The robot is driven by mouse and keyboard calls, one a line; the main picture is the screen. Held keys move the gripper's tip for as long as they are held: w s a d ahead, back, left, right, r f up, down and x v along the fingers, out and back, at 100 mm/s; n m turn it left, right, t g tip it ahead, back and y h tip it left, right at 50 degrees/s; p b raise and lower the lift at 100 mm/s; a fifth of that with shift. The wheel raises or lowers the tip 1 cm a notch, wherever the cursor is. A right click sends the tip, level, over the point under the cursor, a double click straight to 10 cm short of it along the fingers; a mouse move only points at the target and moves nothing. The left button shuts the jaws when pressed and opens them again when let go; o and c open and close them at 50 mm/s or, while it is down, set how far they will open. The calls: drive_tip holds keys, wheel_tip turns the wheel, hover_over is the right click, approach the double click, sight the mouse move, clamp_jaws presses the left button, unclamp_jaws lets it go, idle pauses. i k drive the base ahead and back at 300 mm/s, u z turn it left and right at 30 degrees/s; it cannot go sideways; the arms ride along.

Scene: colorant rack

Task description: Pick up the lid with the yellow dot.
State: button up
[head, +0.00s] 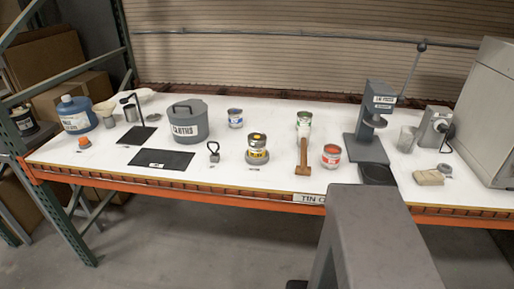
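I cannot make out a lid with a yellow dot for certain in the head view. A small tin with a yellow label (257,143) stands upright near the middle of the white bench, on a round grey base. Its top looks dark, and any dot there is too small to tell. My gripper is not in view. A grey part of my own body fills the lower right and hides some of the bench's front edge.
A blue-labelled tin (235,119), a green-topped tin (304,119) and a red-labelled tin (331,156) stand nearby. A wooden-handled tool (303,158) lies between them. A grey lidded pail (188,122) stands left, a lever press (372,128) right. A black mat (161,159) lies in front.

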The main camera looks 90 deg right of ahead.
sight(256, 137)
drive_tip(key=u, duration=0.15)
drive_tip(key=k, duration=1.5)
drive_tip(key=z, duration=0.35)
drive_tip(key=i, duration=1)
drive_tip(key=z, duration=0.05)
